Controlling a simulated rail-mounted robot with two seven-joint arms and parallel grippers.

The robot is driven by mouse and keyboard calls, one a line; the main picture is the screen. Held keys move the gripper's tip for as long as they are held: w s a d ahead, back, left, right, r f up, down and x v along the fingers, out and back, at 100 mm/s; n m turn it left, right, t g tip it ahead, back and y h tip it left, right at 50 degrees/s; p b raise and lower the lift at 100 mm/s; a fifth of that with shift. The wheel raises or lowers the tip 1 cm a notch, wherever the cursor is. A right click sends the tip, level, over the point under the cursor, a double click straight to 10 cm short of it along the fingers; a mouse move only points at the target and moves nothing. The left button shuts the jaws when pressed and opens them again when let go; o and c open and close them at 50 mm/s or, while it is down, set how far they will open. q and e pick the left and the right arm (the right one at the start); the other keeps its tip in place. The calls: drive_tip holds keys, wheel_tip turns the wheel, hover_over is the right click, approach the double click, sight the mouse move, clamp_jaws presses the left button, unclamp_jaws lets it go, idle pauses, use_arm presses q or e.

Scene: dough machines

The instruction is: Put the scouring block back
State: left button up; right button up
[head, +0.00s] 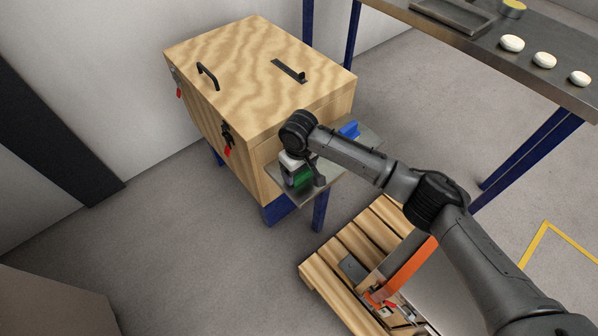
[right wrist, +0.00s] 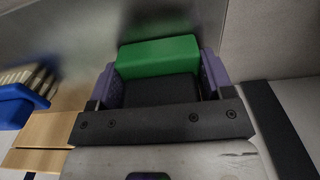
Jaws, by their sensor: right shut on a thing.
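The scouring block (head: 303,178) is green and sits at the small metal shelf (head: 368,141) on the side of the wooden box. In the right wrist view the green block (right wrist: 158,56) lies between two purple finger pads, with a dark part on the side nearer the camera. My right gripper (right wrist: 160,80) is shut on it. In the head view my right gripper (head: 301,170) points down over the shelf, and my wrist partly covers it. I cannot tell whether the block touches the shelf. My left gripper is not in view.
A blue brush (head: 349,129) lies farther along the shelf; its bristles show in the wrist view (right wrist: 25,85). The wooden box (head: 255,75) stands right beside the shelf. A pallet (head: 325,263) is below. A steel table (head: 470,45) with white rounds is at upper right.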

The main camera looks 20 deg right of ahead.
drive_tip(key=shift+w+r, duration=0.1)
drive_tip(key=shift+p, duration=0.3)
drive_tip(key=o, duration=0.9)
wheel_tip(320, 180, up, 11)
drive_tip(key=p, duration=0.5)
drive_tip(key=shift+r+p, duration=0.3)
drive_tip(key=shift+r, duration=0.2)
